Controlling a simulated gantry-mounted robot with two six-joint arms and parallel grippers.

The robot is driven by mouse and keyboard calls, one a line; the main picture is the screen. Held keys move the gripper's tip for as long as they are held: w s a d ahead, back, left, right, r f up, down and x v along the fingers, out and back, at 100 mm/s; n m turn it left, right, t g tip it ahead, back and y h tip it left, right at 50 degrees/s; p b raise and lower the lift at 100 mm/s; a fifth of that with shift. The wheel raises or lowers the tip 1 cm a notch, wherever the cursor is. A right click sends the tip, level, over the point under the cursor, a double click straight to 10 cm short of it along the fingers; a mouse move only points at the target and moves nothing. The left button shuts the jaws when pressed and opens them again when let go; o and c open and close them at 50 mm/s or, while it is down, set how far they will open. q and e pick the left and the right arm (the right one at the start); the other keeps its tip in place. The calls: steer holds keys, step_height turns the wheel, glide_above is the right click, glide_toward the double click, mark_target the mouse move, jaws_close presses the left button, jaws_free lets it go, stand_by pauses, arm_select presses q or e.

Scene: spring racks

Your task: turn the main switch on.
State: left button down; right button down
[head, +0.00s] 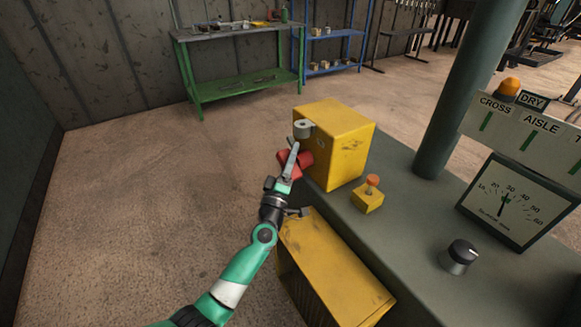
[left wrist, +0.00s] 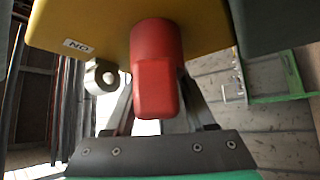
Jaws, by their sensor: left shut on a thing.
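The main switch is a yellow box (head: 348,150) on the grey bench, with a red handle (head: 307,158) on its left face. My left gripper (head: 292,155) is at that face, shut on the red handle and partly covering it in the head view. In the left wrist view the red handle (left wrist: 157,75) sits between my fingers and points down in the picture from the yellow box (left wrist: 100,22). An ON label (left wrist: 78,46) shows upside down on the box, left of the handle. My right gripper is not in view.
A grey round fitting (head: 303,129) sticks out above the handle. A yellow box with an orange-red button (head: 372,181), a black knob (head: 460,255) and a dial gauge (head: 505,205) are to the right. A yellow cabinet (head: 330,275) stands below my gripper.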

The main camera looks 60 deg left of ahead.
arm_select(q)
steer(key=shift+m+b, duration=0.3)
steer(key=shift+b, duration=0.05)
steer(key=c, duration=0.6)
jaws_free()
steer(key=shift+o, duration=0.2)
steer(key=shift+d, duration=0.1)
steer(key=p+v, duration=0.1)
steer(key=v, duration=0.2)
steer(key=shift+s+d, duration=0.15)
steer(key=shift+s, duration=0.05)
steer(key=s+d+p, duration=0.5)
steer(key=s+d, duration=0.3)
steer(key=s, duration=0.2)
steer(key=shift+s+f+p, duration=0.25)
steer(key=shift+f+p, duration=0.1)
steer(key=shift+f, duration=0.05)
